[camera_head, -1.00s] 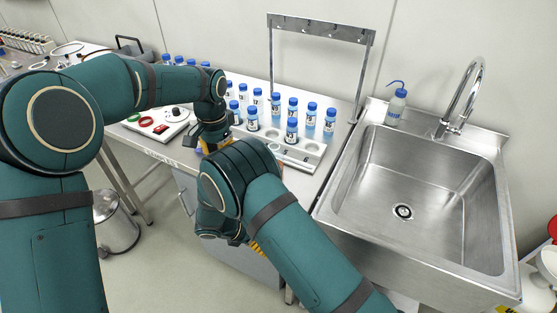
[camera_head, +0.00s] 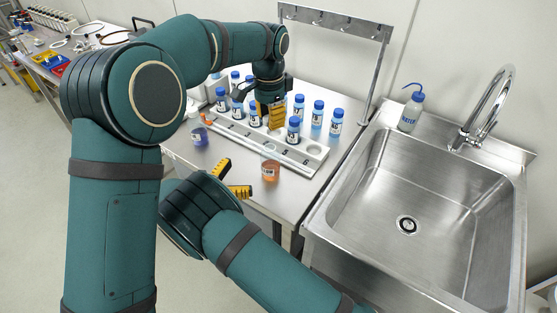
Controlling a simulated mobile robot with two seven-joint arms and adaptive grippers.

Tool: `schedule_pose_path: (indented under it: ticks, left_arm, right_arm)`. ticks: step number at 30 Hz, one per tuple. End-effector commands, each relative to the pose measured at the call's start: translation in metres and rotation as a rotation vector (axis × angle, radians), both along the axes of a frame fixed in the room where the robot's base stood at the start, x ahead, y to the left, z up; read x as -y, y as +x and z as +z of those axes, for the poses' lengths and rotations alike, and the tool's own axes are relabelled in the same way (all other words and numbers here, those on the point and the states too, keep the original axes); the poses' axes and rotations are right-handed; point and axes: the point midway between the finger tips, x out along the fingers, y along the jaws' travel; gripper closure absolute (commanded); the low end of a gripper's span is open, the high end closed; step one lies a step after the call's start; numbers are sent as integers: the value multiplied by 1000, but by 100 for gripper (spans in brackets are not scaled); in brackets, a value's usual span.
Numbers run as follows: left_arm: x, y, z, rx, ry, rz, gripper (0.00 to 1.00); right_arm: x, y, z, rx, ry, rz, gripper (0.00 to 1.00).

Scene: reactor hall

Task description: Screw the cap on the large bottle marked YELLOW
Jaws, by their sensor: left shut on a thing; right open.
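Several blue-capped bottles stand in and behind a pale rack on the bench, among them one at the front (camera_head: 293,130) and one at the right (camera_head: 336,122). Their labels are too small to read, so I cannot tell which is marked YELLOW. My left gripper (camera_head: 271,118) points down at the rack, between bottles. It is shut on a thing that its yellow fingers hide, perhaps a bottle. My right gripper (camera_head: 231,179) is open and empty at the bench's front edge, left of an orange cup (camera_head: 270,171). I cannot make out a loose cap.
The rack (camera_head: 309,157) runs along the bench. A purple cup (camera_head: 199,137) stands in front of its left end. A metal frame (camera_head: 366,80) rises behind the bottles. A steel sink (camera_head: 385,205) with a wash bottle (camera_head: 411,110) lies to the right.

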Motion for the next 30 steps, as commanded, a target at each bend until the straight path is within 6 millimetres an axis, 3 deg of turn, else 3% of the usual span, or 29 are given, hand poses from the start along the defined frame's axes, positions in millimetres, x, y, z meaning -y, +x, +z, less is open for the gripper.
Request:
schedule_pose_path:
  ticks: [14, 20, 30]
  left_arm:
    - [0, 0, 0, 0, 0, -1, 77]
    - [0, 0, 0, 0, 0, -1, 77]
    - [0, 0, 0, 0, 0, -1, 77]
  right_arm:
    - [2, 2, 1, 2, -3, 0, 7]
    - [22, 14, 1, 1, -2, -2, 7]
    - [73, 47, 0, 0, -1, -2, 7]
